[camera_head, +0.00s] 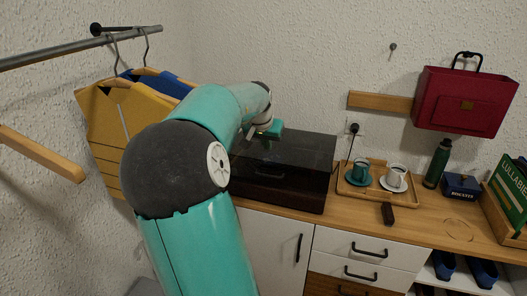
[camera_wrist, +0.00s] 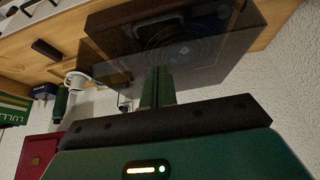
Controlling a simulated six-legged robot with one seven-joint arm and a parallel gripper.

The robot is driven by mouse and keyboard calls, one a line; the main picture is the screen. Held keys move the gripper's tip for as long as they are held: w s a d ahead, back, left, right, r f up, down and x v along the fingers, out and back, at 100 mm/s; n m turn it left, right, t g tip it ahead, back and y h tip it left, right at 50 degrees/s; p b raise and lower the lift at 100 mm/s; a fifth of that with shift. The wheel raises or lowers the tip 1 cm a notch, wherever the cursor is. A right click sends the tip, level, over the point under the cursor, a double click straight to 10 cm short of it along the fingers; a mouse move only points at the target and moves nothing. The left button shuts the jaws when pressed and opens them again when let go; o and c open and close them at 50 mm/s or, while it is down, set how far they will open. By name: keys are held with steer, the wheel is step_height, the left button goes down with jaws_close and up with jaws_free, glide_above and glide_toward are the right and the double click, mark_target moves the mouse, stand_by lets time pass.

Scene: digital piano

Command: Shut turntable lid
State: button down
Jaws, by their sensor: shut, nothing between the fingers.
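The turntable (camera_head: 280,192) is a dark box on the wooden counter, behind and right of my arm. Its smoked see-through lid (camera_head: 295,150) lies low over it in the head view; I cannot tell whether a gap remains. In the wrist view the lid (camera_wrist: 112,55) shows as a tinted panel, with the round platter (camera_wrist: 184,52) visible through it. My gripper (camera_wrist: 157,72) is shut and empty, its fingertips overlapping the lid's edge in the wrist view. Contact cannot be told. In the head view my teal hand is at the lid's far left side, its fingers mostly hidden.
Right of the turntable is a wooden tray (camera_head: 349,191) with two cups. A red bag (camera_head: 464,101) hangs above. Clothes (camera_head: 107,130) hang at left.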

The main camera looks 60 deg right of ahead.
glide_toward(269, 168)
steer(key=shift+s+d+f, duration=0.25)
steer(key=shift+d+f, duration=0.3)
steer(key=shift+f, duration=0.05)
steer(key=shift+s+d+f, duration=0.2)
steer(key=shift+d+f, duration=0.35)
steer(key=f, duration=0.2)
steer(key=shift+a+f, duration=0.25)
steer(key=shift+a, duration=0.1)
steer(key=shift+a+f, duration=0.1)
steer(key=shift+f, duration=0.55)
steer(key=shift+a, duration=0.1)
